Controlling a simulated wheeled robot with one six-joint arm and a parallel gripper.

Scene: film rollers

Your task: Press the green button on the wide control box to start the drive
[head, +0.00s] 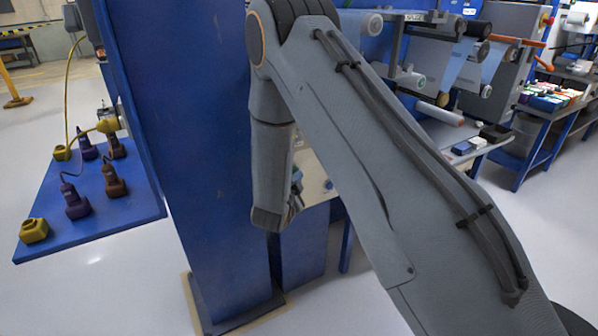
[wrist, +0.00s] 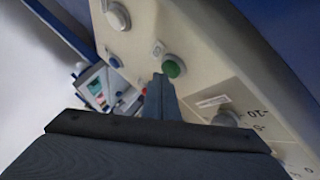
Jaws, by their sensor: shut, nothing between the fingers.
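The wide control box (wrist: 205,85) is a beige panel that fills much of the wrist view, tilted in the picture. Its green button (wrist: 174,68) is a round cap in a pale ring near the top middle. My gripper (wrist: 160,82) is shut and empty. Its dark fingertips lie just below and left of the green button in the picture, close to its ring. I cannot tell whether they touch it. In the head view my own arm and a blue column hide most of the box, the button and the fingertips.
On the panel are a pale round control (wrist: 118,17), a small one (wrist: 159,49) and a grey knob (wrist: 228,118) beside a numbered scale. A tall blue column (head: 205,150) stands close to my arm. Film rollers (head: 410,80) are behind; a blue platform (head: 130,203) holds tools at left.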

